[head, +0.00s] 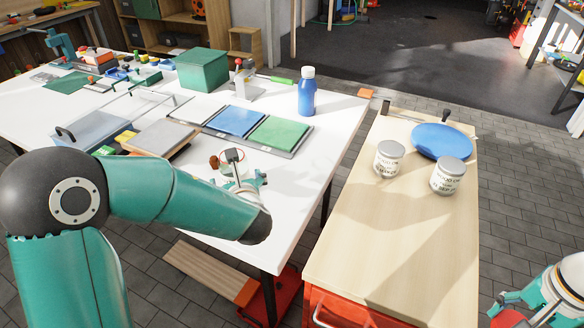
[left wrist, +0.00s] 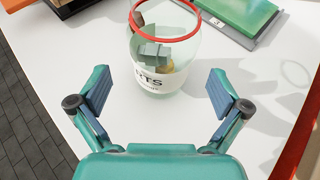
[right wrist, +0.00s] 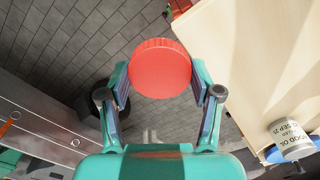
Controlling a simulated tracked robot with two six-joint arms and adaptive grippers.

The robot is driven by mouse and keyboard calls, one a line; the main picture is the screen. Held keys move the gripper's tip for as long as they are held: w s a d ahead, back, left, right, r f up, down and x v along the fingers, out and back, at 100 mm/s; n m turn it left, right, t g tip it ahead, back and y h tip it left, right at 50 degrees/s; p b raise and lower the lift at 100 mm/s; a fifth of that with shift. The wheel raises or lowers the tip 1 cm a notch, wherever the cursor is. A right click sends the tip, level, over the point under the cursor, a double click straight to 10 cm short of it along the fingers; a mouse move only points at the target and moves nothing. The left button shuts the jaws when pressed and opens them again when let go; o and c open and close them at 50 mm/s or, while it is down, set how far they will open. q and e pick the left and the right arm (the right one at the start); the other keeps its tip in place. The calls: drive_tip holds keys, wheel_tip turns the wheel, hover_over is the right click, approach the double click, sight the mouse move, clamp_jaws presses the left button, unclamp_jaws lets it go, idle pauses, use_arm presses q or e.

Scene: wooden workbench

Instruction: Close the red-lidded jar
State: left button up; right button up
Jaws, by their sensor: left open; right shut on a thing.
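The glass jar (left wrist: 150,78) stands open on the white table. It has a red rim, a printed label, and grey and brown pieces inside. In the head view the jar (head: 226,170) is partly hidden by my left arm. My left gripper (left wrist: 160,88) is open and empty, its fingers spread on the near side of the jar. The red lid (right wrist: 160,66) is held between the fingers of my right gripper (right wrist: 160,82), over the floor beside the light wooden bench. In the head view the lid (head: 508,318) shows at the lower right edge.
The wooden bench (head: 380,240) carries two labelled cans (head: 389,160) (head: 448,178) and a blue pan (head: 441,140). The white table (head: 330,125) holds a blue bottle (head: 307,95), blue and green panels (head: 278,132) and a green box (head: 202,70). A floor gap separates table and bench.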

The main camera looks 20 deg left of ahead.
use_arm(q)
drive_tip(key=x, duration=0.5)
drive_tip(key=shift+w, duration=0.15)
use_arm(e)
drive_tip(key=shift+r, duration=0.25)
use_arm(q)
drive_tip(key=shift+r, duration=0.1)
drive_tip(key=shift+c, duration=0.3)
drive_tip(key=c, duration=1.4)
drive_tip(key=shift+r, duration=0.2)
drive_tip(key=shift+r+p, duration=0.45)
drive_tip(key=shift+r, duration=1.1)
use_arm(e)
drive_tip(key=shift+r, duration=0.2)
use_arm(q)
drive_tip(key=s+d, duration=0.3)
drive_tip(key=s, duration=0.1)
drive_tip(key=s+d+b, duration=0.1)
drive_tip(key=s+d, duration=0.3)
drive_tip(key=s, duration=0.1)
drive_tip(key=s+d, duration=0.4)
drive_tip(key=s, duration=0.1)
drive_tip(key=shift+d+b, duration=0.25)
drive_tip(key=shift+b, duration=0.1)
use_arm(e)
drive_tip(key=shift+f, duration=0.85)
